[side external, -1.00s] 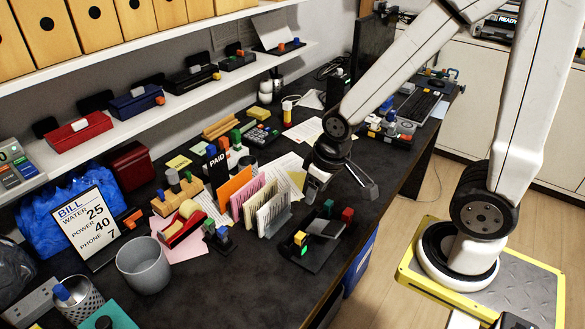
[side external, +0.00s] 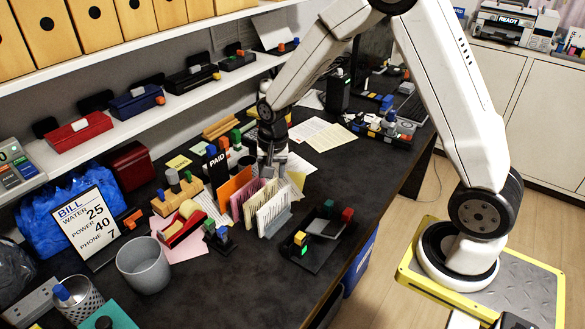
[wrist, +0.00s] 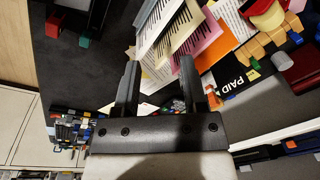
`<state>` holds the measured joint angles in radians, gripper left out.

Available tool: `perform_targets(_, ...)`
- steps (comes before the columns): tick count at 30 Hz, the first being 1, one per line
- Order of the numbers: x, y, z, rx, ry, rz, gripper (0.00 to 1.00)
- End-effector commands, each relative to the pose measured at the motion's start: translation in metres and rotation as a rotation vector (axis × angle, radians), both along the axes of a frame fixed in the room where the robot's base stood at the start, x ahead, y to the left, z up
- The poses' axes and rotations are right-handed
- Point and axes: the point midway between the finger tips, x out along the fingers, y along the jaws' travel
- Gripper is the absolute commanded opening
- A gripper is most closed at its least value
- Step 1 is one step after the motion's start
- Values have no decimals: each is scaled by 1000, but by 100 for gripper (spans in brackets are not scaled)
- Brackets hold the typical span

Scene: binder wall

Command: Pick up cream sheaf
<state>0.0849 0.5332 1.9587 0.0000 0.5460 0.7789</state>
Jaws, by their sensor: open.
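A desk sorter holds upright sheaves side by side: an orange one (side external: 235,188), a pink one (side external: 248,196), and pale ones at the right end, the outermost whitish (side external: 272,213). In the wrist view the cream sheaf (wrist: 181,28) stands between the whitish sheaf (wrist: 155,20) and the pink sheaf (wrist: 208,42). My gripper (side external: 269,171) is just above and behind the sorter, pointing down. In the wrist view my open fingers (wrist: 158,66) have nothing between them that I can see gripped, and the sheaves lie beyond the tips. In the side view the cream sheaf is mostly covered by the whitish one.
A black PAID block (side external: 217,166) stands close left of the sorter. A black tray with coloured blocks (side external: 318,237) lies to its right, and a red tape dispenser (side external: 184,225) to its left. Loose papers (side external: 325,134) lie behind. Shelves overhang the desk's back.

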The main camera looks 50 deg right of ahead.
Motion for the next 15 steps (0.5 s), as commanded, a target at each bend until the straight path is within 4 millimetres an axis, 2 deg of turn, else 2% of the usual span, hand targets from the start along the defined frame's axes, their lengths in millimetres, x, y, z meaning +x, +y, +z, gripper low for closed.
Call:
perform_targets(3, 22, -10, -18, 15, 24, -151, 54)
perform_targets(9, 54, -25, -50, 32, 58, -403, 54)
perform_targets(15, 74, -38, -77, 42, 85, -608, 54)
